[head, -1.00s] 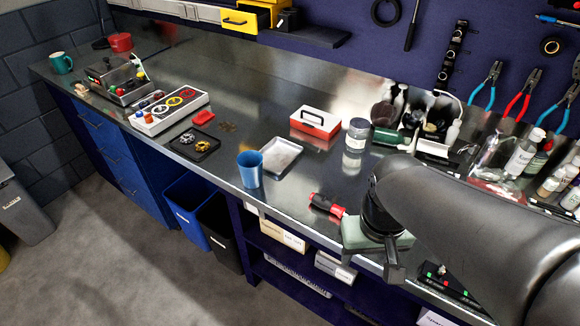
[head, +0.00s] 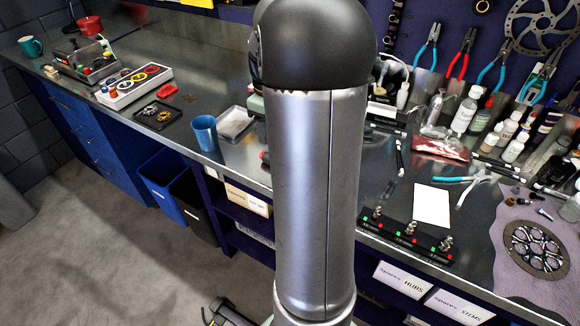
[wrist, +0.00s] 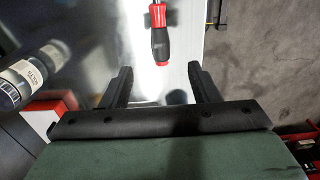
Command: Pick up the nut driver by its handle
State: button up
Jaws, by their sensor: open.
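The nut driver (wrist: 160,36) lies on the metal bench top in the wrist view, at the top centre. My gripper (wrist: 160,76) is open and empty. Its two black fingers stand on either side of the handle's line, and the handle's end shows just beyond the fingertips, apart from them. In the head view my arm hides the gripper and most or all of the nut driver.
In the wrist view a labelled jar (wrist: 22,80) and a red-and-white box (wrist: 42,116) are at left. The bench edge is right of the nut driver. In the head view a blue cup (head: 204,133) and metal tray (head: 235,122) stand left of my arm.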

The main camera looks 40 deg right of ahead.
notch_tip(320, 180, down, 10)
jog(key=shift+f+p, duration=0.25)
jog(key=shift+p, duration=0.7)
jog(key=c, duration=1.1)
